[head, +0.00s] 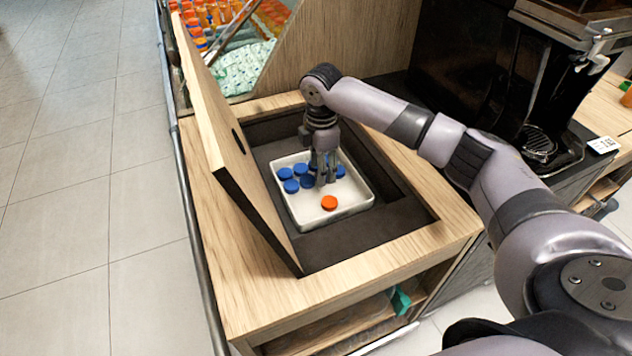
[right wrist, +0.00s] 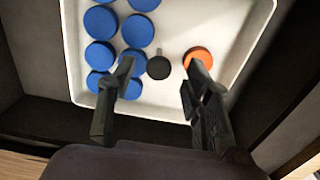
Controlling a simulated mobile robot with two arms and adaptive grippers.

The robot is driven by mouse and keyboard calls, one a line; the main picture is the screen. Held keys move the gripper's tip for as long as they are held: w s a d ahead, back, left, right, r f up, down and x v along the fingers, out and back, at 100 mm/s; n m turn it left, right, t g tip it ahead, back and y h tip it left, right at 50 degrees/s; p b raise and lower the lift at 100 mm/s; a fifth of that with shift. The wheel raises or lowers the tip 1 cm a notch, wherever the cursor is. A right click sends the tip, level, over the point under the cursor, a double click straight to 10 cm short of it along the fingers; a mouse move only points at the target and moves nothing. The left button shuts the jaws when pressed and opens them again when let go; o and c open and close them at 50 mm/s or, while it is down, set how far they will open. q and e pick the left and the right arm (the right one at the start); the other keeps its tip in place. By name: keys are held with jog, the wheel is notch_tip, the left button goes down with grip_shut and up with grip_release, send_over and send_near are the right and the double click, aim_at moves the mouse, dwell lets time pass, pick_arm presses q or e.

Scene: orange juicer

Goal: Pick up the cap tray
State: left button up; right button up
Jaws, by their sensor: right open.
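The cap tray (head: 352,208) is a white, shallow, square tray lying in a dark recess in the wooden counter. It holds several blue caps (head: 291,186) at the left and back and one orange cap (head: 329,202) near the front. My right gripper (head: 323,182) points down over the tray and hides part of it. In the right wrist view the tray (right wrist: 177,30) lies beyond my two spread fingers (right wrist: 158,95), with blue caps by one finger and the orange cap (right wrist: 197,58) by the other. A small dark round thing (right wrist: 159,67) shows between the fingers. My left gripper is not in view.
A hinged wooden lid (head: 228,150) stands open at the left of the recess. The recess's wooden rim (head: 400,240) surrounds the tray. A black machine (head: 490,85) stands at the back right. A bin with orange and green items (head: 240,66) is behind. Tiled floor lies left.

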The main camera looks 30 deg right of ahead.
jog(key=shift+f+b, duration=0.3)
jog(key=shift+f, duration=1.6)
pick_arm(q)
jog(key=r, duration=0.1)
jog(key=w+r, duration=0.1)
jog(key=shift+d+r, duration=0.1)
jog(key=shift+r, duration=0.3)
pick_arm(e)
jog(key=shift+c, duration=0.5)
grip_shut()
jog(key=shift+r, duration=0.1)
